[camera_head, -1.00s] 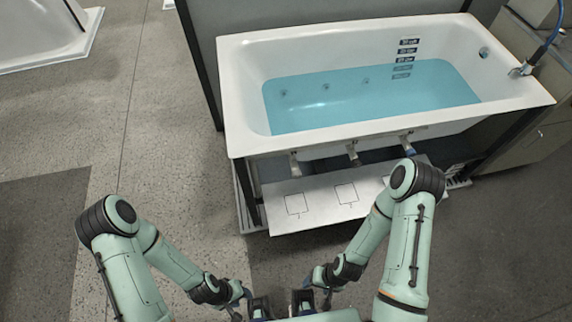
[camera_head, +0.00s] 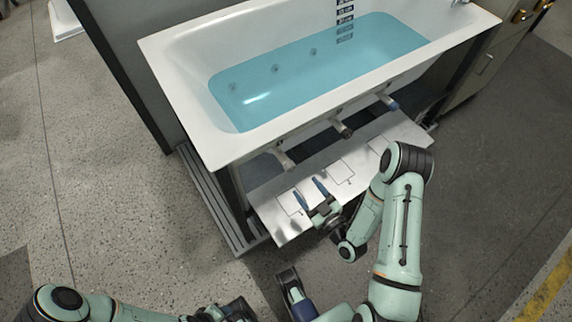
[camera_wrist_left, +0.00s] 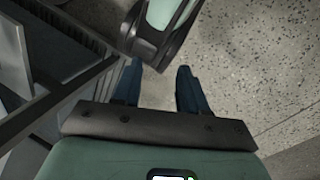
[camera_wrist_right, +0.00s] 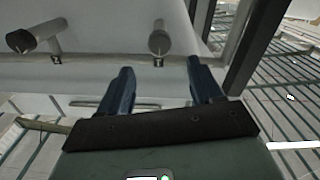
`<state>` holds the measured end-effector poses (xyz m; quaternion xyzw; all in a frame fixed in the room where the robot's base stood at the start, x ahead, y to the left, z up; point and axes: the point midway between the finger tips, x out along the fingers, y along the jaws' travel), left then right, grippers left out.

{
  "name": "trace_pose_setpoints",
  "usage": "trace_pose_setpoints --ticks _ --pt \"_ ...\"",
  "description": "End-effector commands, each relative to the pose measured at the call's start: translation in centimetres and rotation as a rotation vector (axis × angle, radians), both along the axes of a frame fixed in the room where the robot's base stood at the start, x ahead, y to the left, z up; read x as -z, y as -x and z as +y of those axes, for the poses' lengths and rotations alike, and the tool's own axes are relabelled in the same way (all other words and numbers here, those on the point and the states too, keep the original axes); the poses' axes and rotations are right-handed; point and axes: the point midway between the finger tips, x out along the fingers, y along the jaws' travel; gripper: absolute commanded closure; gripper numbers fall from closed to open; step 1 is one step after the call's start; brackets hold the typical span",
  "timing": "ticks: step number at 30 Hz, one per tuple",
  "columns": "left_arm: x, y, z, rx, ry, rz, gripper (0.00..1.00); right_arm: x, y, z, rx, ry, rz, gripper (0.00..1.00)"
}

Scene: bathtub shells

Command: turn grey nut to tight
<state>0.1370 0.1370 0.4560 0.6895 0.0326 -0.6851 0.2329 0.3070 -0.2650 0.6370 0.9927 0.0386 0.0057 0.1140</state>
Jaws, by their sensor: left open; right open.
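A grey nut (camera_head: 285,160) sits on the leftmost pipe stub under the bathtub's front rim. In the right wrist view the grey nut (camera_wrist_right: 158,42) hangs ahead of the fingers, apart from them. My right gripper (camera_head: 311,192) is open and empty, below and slightly right of the nut, over the white panel. Its spread blue fingers (camera_wrist_right: 158,80) also show in the right wrist view. My left gripper (camera_wrist_left: 157,78) is open and empty over the floor; in the head view it is not clearly seen. How tight the nut is cannot be told.
A brownish nut (camera_head: 344,131) and a blue nut (camera_head: 391,103) sit on stubs to the right. The bathtub (camera_head: 190,130) holds water. A white panel (camera_head: 275,228) with outlined squares lies below. A dark tub leg (camera_wrist_right: 240,50) stands near the grey nut.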

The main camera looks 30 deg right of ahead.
Motion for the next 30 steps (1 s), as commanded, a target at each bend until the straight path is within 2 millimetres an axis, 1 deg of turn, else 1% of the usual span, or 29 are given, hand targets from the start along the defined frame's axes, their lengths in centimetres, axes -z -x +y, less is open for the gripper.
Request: trace_pose_setpoints --ticks 9,12,15,18,21,30 --pt "0.4 -0.4 0.2 -0.005 -0.006 -0.012 0.57 -0.1 -6.6 0.6 -0.003 -0.001 -0.002 0.35" --pt "0.6 -0.7 0.3 -0.008 -0.008 -0.018 0.57 -0.1 -8.6 0.8 -0.003 -0.001 -0.002 0.35" --pt "0.7 -0.9 0.4 -0.009 -0.012 -0.023 0.57 0.0 -10.1 0.9 -0.001 -0.002 0.0 0.35" --pt "0.8 -1.0 0.5 -0.012 -0.014 -0.028 0.57 0.0 -11.2 1.0 -0.001 -0.002 0.001 0.35" --pt "0.9 -1.1 0.6 -0.013 -0.015 -0.03 0.57 0.0 -11.8 1.0 -0.001 -0.003 0.002 0.35" --pt "0.9 -1.2 0.6 -0.013 -0.015 -0.031 0.57 0.0 -12.0 1.0 0.0 -0.004 0.003 0.35"
